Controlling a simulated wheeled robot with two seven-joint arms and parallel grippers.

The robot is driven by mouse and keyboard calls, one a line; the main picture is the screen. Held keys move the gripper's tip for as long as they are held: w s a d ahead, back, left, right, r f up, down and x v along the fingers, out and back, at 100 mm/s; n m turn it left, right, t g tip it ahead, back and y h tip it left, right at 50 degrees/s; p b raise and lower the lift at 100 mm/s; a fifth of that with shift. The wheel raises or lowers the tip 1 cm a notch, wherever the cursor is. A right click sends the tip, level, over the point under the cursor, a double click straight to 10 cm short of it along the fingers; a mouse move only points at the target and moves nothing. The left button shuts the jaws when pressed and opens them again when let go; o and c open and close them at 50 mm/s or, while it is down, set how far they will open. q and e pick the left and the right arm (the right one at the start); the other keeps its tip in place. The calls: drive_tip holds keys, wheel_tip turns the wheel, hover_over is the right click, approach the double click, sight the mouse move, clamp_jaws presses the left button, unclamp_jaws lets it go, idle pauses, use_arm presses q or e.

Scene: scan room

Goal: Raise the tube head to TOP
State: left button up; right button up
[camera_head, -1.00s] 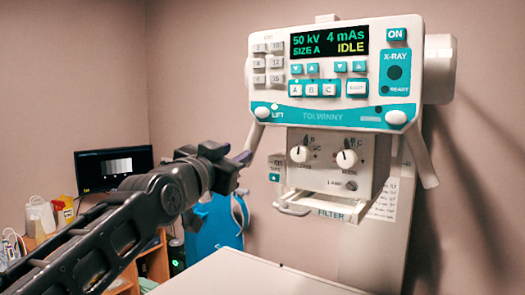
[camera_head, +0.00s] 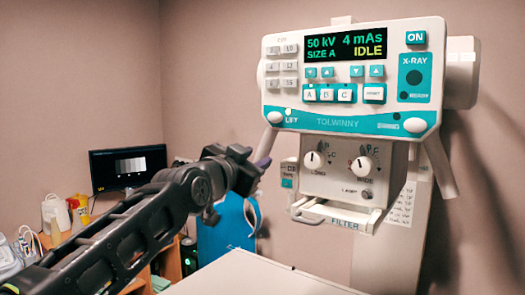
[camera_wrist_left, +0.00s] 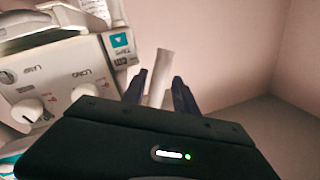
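The tube head (camera_head: 350,80) is a white unit with a teal-trimmed control panel; its display reads 50 kV, 4 mAs, SIZE A, IDLE. A pale handle (camera_head: 266,146) slants down from its left side, and another handle (camera_head: 440,165) from its right. My left gripper (camera_head: 262,165) is at the lower end of the left handle. In the left wrist view, the left gripper's dark fingers (camera_wrist_left: 159,92) are apart, with the pale handle (camera_wrist_left: 161,72) showing between them and gaps on both sides. Whether they touch it I cannot tell. My right gripper is out of view.
A pale table top (camera_head: 255,277) lies below the tube head. A filter tray (camera_head: 335,215) juts out under the collimator box (camera_head: 345,170). At the left, a monitor (camera_head: 128,166) and bottles stand on a wooden desk. A blue item (camera_head: 225,222) is behind my left arm.

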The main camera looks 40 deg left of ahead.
sight(260, 156)
use_arm(q)
drive_tip(key=p+x, duration=0.1)
drive_tip(key=x, duration=0.3)
drive_tip(key=shift+w+p, duration=0.25)
drive_tip(key=shift+p, duration=0.05)
drive_tip(key=shift+c, duration=0.3)
clamp_jaws()
idle(0.9)
